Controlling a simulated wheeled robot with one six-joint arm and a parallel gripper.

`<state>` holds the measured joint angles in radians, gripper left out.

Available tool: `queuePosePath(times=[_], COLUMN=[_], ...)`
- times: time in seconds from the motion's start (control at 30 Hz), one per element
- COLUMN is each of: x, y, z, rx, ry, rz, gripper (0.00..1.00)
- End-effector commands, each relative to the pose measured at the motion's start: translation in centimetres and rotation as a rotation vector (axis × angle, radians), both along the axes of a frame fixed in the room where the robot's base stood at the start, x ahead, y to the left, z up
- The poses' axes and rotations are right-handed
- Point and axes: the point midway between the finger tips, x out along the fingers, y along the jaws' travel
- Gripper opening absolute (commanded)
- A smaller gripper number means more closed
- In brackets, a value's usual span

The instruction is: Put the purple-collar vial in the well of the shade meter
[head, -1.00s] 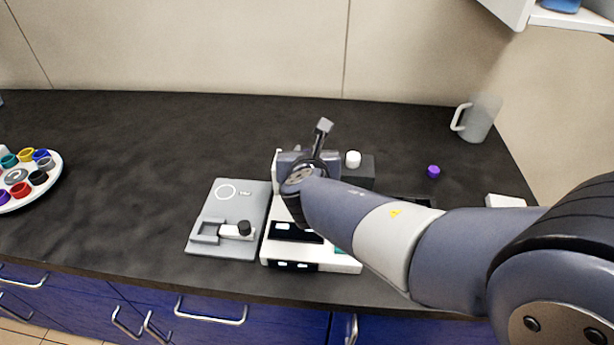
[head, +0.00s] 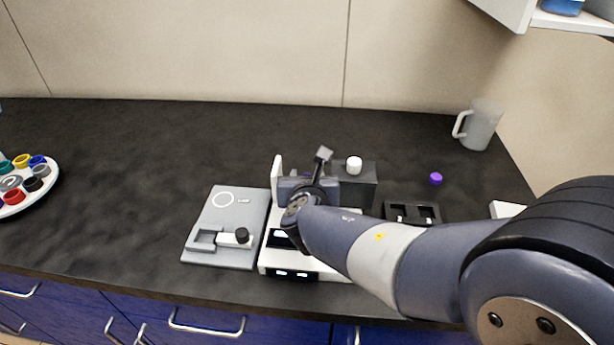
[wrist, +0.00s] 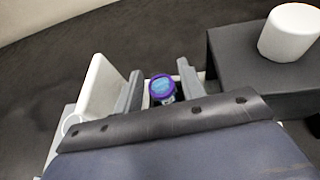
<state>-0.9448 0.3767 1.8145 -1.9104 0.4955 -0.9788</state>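The purple-collar vial (wrist: 162,88) stands between the two fingers of my gripper (wrist: 160,82) in the wrist view, its blue top facing the camera. A narrow gap shows beside the vial, so the fingers look open around it. Its lower part is hidden, and I cannot tell how deep it sits. The shade meter (head: 270,256) is the white device with dark displays in the head view, with an upright white flap (head: 277,179). My gripper, also in the head view (head: 306,178), is over its back part. The well is hidden.
A black block with a white knob (head: 354,165) stands right of the gripper. A grey plate (head: 210,232) with a black knob lies left of the meter. A dark two-hole rack (head: 412,222), purple cap (head: 436,179) and mug (head: 481,126) are right. The counter's back left is clear.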

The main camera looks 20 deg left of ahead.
Motion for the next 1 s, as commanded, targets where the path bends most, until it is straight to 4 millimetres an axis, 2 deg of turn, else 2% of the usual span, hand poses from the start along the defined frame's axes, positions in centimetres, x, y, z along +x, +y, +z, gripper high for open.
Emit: queuePosePath(times=[0.43, 1.0], x=[-0.2, -8.8], y=[-0.1, -4.0], z=[0.6, 4.5], rx=[0.001, 0.003], ry=[-0.001, -0.001], rz=[0.001, 0.003], gripper=[0.44, 0.44])
